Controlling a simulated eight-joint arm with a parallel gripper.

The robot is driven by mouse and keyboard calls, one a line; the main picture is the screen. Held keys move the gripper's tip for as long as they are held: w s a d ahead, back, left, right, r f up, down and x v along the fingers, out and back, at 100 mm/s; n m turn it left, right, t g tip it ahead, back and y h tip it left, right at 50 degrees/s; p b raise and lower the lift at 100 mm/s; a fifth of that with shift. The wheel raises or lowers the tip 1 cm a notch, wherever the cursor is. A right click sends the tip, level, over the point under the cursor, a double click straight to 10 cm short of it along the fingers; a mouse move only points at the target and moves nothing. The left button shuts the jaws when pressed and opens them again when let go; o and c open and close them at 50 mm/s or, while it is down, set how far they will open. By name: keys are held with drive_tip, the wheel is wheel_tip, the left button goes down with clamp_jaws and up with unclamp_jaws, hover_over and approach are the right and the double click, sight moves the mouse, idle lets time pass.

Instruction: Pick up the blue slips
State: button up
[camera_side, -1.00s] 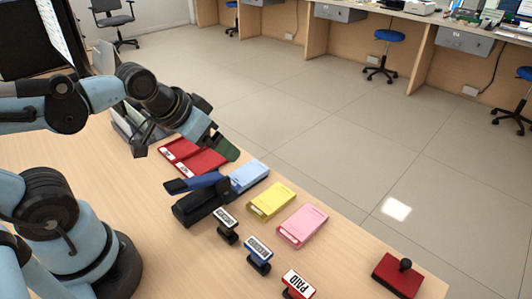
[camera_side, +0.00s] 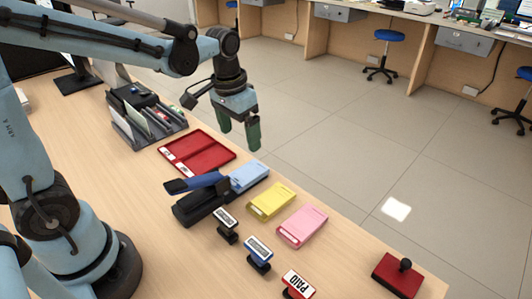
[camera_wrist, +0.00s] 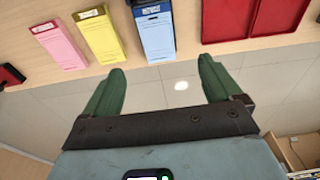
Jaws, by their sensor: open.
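Yellow slips (camera_side: 270,201) and pink slips (camera_side: 302,226) lie in a row beside the blue ones. A black and blue stapler (camera_side: 203,198) stands close on the left. A red tray (camera_side: 197,151) lies behind. Several stamps and a red pad (camera_side: 397,275) are nearer the front.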

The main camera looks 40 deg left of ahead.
hover_over(246, 173)
wheel_tip(246, 173, down, 6)
drive_tip(key=shift+s+a+r, duration=0.1)
drive_tip(key=shift+s+a, duration=0.05)
drive_tip(key=shift+d+f, duration=0.2)
drive_tip(key=shift+f, duration=2.55)
drive_tip(key=shift+c, duration=0.3)
drive_tip(key=c, duration=1.2)
drive_tip(key=shift+r, duration=0.1)
drive_tip(key=shift+r, duration=0.1)
